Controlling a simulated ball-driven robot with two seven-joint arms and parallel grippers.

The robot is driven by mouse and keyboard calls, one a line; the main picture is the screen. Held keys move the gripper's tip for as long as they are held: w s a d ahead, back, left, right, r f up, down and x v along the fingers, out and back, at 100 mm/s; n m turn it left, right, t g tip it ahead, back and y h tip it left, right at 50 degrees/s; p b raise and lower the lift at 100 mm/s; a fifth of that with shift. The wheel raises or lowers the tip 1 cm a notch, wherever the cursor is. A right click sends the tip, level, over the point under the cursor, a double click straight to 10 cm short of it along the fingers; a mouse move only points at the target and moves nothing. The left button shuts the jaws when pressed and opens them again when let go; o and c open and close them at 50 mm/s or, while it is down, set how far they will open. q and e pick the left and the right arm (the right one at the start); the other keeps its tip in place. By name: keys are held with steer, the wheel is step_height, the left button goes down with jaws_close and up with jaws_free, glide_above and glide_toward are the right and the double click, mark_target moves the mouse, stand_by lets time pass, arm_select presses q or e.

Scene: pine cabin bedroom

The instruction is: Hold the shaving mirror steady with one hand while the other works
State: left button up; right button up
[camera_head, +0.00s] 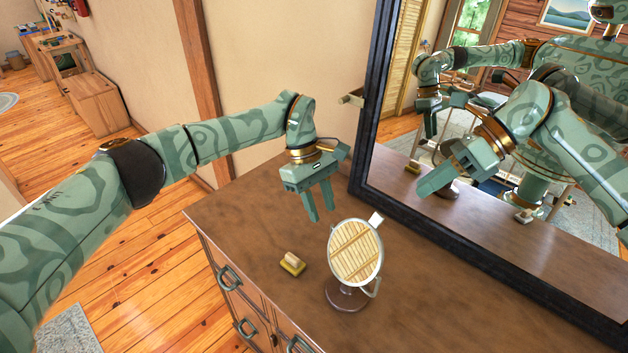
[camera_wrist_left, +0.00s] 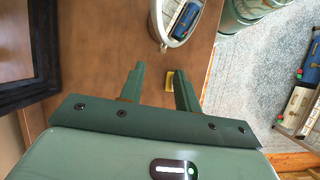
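The round shaving mirror (camera_head: 355,252) stands upright on its dark brown base (camera_head: 346,294) on the dresser, with a small white piece at its upper right rim. Its rim also shows at the top of the left wrist view (camera_wrist_left: 157,24). My left gripper (camera_head: 321,214) is above the dresser, behind and left of the mirror. Its fingers are apart and empty, and in the left wrist view (camera_wrist_left: 160,72) too. My right gripper (camera_head: 430,188) hangs in the air right of and above the shaving mirror, apart from it; its finger gap cannot be made out.
A small yellow-based block (camera_head: 292,264) lies left of the shaving mirror; it shows between my left fingers in the wrist view (camera_wrist_left: 169,80). A large dark-framed wall mirror (camera_head: 365,140) stands behind, reflecting me. The dresser top (camera_head: 250,215) is otherwise mostly clear.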

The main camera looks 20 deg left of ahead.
mark_target(331, 240)
arm_select(q)
steer(key=x, duration=0.9)
steer(key=shift+s+d+f, duration=0.1)
steer(key=shift+f, duration=0.05)
